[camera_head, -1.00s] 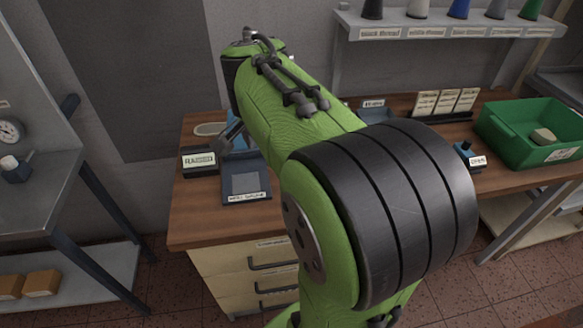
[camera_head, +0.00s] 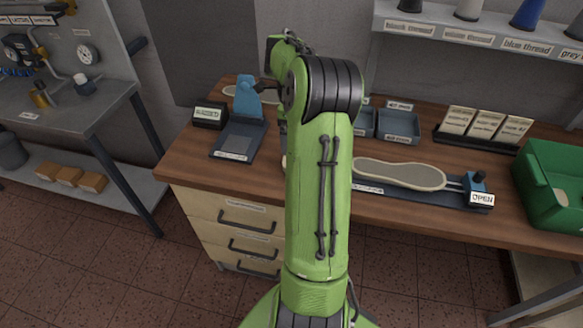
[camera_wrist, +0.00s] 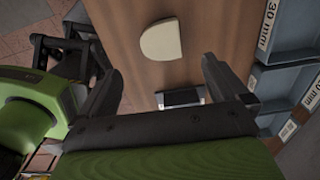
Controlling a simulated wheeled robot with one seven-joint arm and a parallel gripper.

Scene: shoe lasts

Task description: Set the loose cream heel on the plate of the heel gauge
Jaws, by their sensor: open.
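The loose cream heel (camera_wrist: 161,40) lies on the wooden bench in the wrist view, a D-shaped block with a flat edge and a rounded edge. In the head view a pale sliver of it (camera_head: 284,162) seems to show beside my arm. My gripper (camera_wrist: 162,82) is open and empty, its two dark fingers wide apart, with the heel beyond the gap between them. In the head view my arm hides the gripper. The heel gauge (camera_head: 247,99) stands at the bench's left, with a blue upright and a dark base; its plate (camera_head: 238,143) is bare.
A small display box (camera_head: 209,116) stands left of the gauge. A dark, pale-faced object (camera_wrist: 180,97) lies near the fingers.

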